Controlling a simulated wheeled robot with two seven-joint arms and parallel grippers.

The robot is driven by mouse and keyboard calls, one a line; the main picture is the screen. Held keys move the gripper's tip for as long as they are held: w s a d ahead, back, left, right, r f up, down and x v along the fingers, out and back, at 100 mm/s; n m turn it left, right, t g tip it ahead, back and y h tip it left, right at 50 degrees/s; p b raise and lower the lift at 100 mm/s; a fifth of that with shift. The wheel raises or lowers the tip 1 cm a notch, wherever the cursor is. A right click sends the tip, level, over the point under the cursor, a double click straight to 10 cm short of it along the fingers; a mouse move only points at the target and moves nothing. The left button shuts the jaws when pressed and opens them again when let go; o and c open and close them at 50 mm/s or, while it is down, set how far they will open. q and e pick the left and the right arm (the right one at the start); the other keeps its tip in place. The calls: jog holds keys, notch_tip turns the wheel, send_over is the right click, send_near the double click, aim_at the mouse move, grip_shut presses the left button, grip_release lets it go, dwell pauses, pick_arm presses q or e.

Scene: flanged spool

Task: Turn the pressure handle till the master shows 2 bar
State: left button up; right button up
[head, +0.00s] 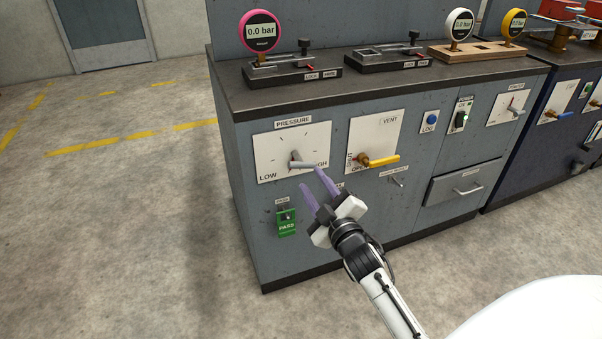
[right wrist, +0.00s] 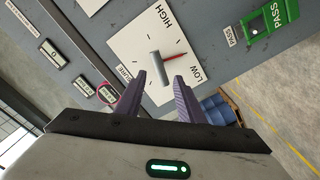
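The grey pressure handle (head: 304,166) sits on a white plate (head: 268,150) marked PRESSURE, LOW and HIGH. In the right wrist view the handle (right wrist: 159,68) stands out from the plate, with a thin red pointer beside its hub. My right gripper (head: 313,179) is open, its purple fingers just below and in front of the handle. In the right wrist view the fingers (right wrist: 160,78) point at the handle, one toward each side; contact cannot be told. A pink-rimmed gauge (head: 260,31) on the bench top reads 0.0 bar. My left gripper is not in view.
A yellow vent handle (head: 383,160) sits on the plate to the right. A green PASS tag (head: 286,222) hangs below the pressure plate. White (head: 459,24) and yellow (head: 514,22) gauges stand at the back right. The floor on the left is clear.

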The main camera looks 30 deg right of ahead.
aim_at(303, 167)
jog(key=b+x, duration=0.1)
jog(key=x, duration=0.8)
jog(key=shift+w+b, duration=0.3)
jog(key=shift+b, duration=0.1)
